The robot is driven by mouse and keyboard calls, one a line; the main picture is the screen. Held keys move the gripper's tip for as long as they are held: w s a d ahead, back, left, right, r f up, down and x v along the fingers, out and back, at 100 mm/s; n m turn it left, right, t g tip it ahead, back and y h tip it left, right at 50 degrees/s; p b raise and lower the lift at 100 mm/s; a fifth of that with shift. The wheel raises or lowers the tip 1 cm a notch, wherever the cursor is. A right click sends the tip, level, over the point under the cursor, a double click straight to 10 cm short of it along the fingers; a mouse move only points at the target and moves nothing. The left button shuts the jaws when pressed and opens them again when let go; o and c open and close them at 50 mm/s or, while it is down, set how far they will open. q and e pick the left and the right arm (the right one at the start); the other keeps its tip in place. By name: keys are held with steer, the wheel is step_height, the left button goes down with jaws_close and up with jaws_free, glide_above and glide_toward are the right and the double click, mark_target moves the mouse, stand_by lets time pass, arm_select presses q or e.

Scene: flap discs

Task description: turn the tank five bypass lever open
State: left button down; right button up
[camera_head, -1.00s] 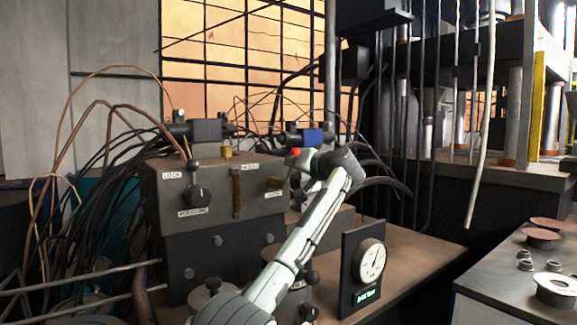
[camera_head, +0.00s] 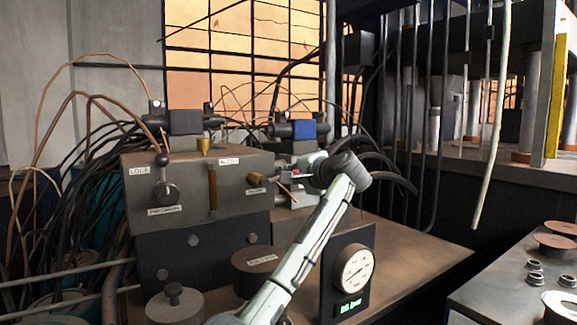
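A grey valve block (camera_head: 235,168) stands left of centre. On its front a lever with a black ball knob (camera_head: 162,160) points up from a dark hub (camera_head: 165,193), beside a plate reading LOCK. The label below it is too small to read surely. A brass fitting (camera_head: 257,180) sits at the block's right end. I cannot tell which part is the tank five bypass lever. My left arm reaches up from the bottom, and its gripper (camera_head: 299,173) points left, just right of the block. A small red part shows at the gripper; its fingers are too small to tell open from shut. My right gripper is out of view.
A dial gauge (camera_head: 356,268) on a black upright plate stands right of my arm. A dark round lid (camera_head: 256,259) and a grey knobbed lid (camera_head: 174,303) stand below the block. Dark hoses curve behind the gripper. The bench (camera_head: 420,255) right of the gauge is clear.

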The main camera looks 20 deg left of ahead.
arm_select(q)
steer(key=shift+w+d+f+m, duration=0.15)
steer(key=shift+f+m, duration=0.1)
steer(key=shift+m, duration=0.35)
steer(key=shift+w+d+f+m, duration=0.1)
steer(key=shift+f+m, duration=0.1)
steer(key=shift+m, duration=0.4)
steer(key=shift+f, duration=0.1)
steer(key=c, duration=1.7)
jaws_free()
steer(key=shift+d, duration=0.1)
steer(key=shift+o, duration=0.6)
steer(key=shift+f, duration=0.2)
steer(key=v, duration=1.2)
steer(key=shift+w+d, duration=0.1)
